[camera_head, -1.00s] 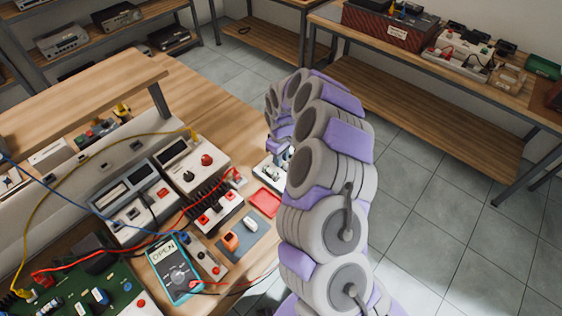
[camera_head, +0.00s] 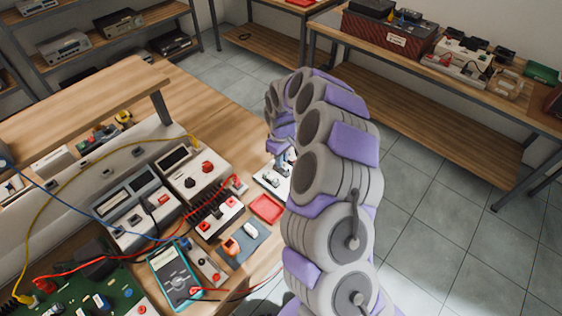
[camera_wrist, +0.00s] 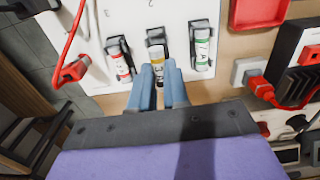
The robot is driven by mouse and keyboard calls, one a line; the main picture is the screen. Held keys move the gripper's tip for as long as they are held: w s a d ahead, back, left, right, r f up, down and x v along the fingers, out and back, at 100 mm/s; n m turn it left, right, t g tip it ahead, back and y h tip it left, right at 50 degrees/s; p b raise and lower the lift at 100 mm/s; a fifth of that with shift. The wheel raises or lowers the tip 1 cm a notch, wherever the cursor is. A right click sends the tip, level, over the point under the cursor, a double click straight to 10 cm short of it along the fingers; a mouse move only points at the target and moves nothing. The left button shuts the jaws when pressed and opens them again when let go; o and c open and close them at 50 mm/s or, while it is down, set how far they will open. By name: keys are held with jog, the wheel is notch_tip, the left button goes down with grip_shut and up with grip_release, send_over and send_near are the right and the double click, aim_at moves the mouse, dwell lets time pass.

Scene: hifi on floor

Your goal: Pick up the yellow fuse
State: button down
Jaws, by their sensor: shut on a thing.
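The wrist view shows three fuses on a white panel. The yellow-banded fuse (camera_wrist: 157,54) is in the middle, at its dark holder (camera_wrist: 156,34). My gripper (camera_wrist: 160,74) has its two blue fingers closed around the lower part of this fuse, hiding its lower end. I cannot tell whether the fuse is clear of its clips. The red-marked fuse (camera_wrist: 121,65) is on the left and the green-marked fuse (camera_wrist: 201,50) on the right, each in its own holder. In the head view my gripper (camera_head: 282,161) is small and partly hidden by my arm, over the fuse panel (camera_head: 268,179).
A red tray (camera_head: 267,208) lies beside the panel on the wooden bench. A multimeter (camera_head: 175,277), a grey mat (camera_head: 247,246) and red leads are nearer. In the wrist view a red plug (camera_wrist: 75,69) and its cable are left of the fuses.

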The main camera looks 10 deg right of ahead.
jog(key=s+r+p, duration=0.2)
jog(key=s, duration=1.4)
jog(key=shift+d, duration=0.1)
jog(key=c, duration=1.7)
grip_release()
grip_shut()
notch_tip(320, 180, up, 8)
jog(key=p, duration=0.4)
jog(key=shift+f, duration=0.25)
